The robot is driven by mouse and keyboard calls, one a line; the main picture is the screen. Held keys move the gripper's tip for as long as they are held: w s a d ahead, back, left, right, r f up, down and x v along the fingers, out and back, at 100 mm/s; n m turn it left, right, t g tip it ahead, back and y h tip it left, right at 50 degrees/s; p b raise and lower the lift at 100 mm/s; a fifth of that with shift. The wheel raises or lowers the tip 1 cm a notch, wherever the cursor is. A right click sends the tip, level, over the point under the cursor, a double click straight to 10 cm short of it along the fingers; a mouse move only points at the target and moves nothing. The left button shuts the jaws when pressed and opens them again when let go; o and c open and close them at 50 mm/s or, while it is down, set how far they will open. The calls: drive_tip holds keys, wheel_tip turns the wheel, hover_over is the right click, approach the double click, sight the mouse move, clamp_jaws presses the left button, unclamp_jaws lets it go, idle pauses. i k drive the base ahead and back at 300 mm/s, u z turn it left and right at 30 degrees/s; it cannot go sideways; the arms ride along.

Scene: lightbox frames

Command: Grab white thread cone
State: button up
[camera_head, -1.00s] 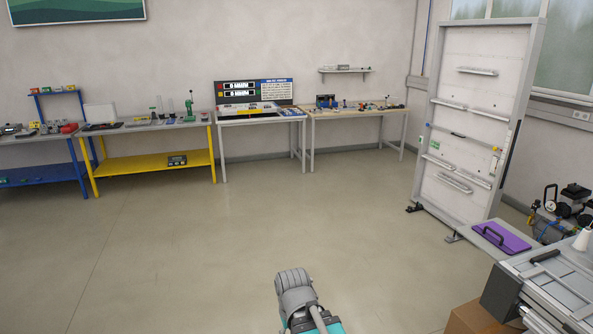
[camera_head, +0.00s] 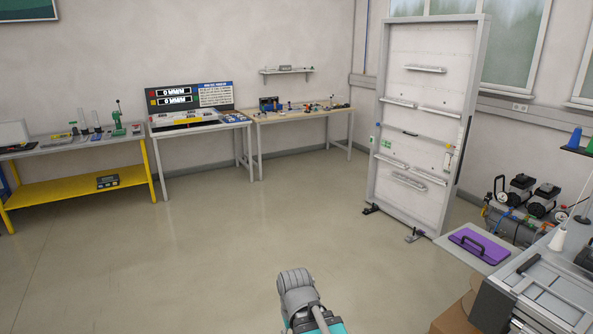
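A white thread cone (camera_head: 559,239) stands on or just behind the grey machine top at the right of the head view. Its base is hard to make out. My arm shows at the bottom centre, well to the left of the cone and apart from it. The gripper's fingers cannot be made out, so I cannot tell whether it is open or shut.
The grey machine (camera_head: 535,290) fills the lower right, with a purple board (camera_head: 480,246) beside it. A compressor (camera_head: 520,208) stands behind. A white panel frame (camera_head: 425,115) stands at centre right. Workbenches (camera_head: 85,190) line the back wall. The middle floor is clear.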

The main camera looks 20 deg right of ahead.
sight(556, 243)
drive_tip(key=z, duration=0.25)
drive_tip(key=i, duration=0.65)
drive_tip(key=z, duration=0.8)
drive_tip(key=i, duration=0.55)
drive_tip(key=z, duration=0.7)
drive_tip(key=i, duration=0.6)
drive_tip(key=z, duration=0.25)
drive_tip(key=k, duration=0.9)
drive_tip(key=z, duration=0.25)
drive_tip(key=i, duration=0.15)
drive_tip(key=u, duration=0.1)
